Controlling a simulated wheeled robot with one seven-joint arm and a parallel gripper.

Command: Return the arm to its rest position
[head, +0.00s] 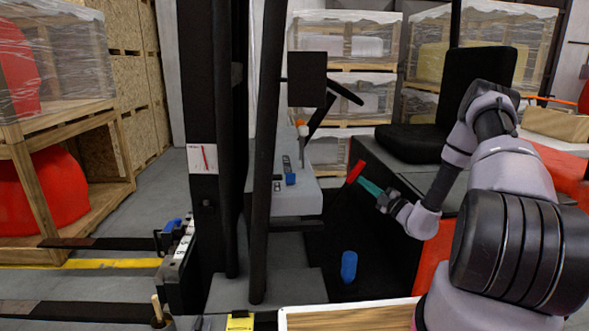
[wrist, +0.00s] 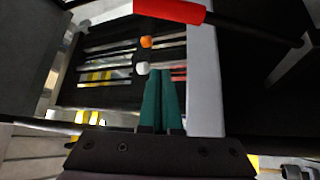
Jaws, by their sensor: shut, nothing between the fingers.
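My gripper (head: 364,183) has dark teal fingers and hangs at the end of my arm inside a forklift's cab area, in front of the seat. In the wrist view its fingers (wrist: 160,75) are together with nothing between them. A red grip (head: 355,172) shows close to the fingertips in the head view. In the wrist view this red grip (wrist: 170,10) is on a black rod, beyond the fingertips and apart from them. My arm is bent, with its elbow at the right of the head view.
The black seat (head: 480,85), steering wheel (head: 345,93) and dark mast post (head: 266,150) surround the cab space. Levers with an orange knob (wrist: 146,42) and a white knob (wrist: 142,68) stand near the fingers. Wrapped crates (head: 345,40) are behind.

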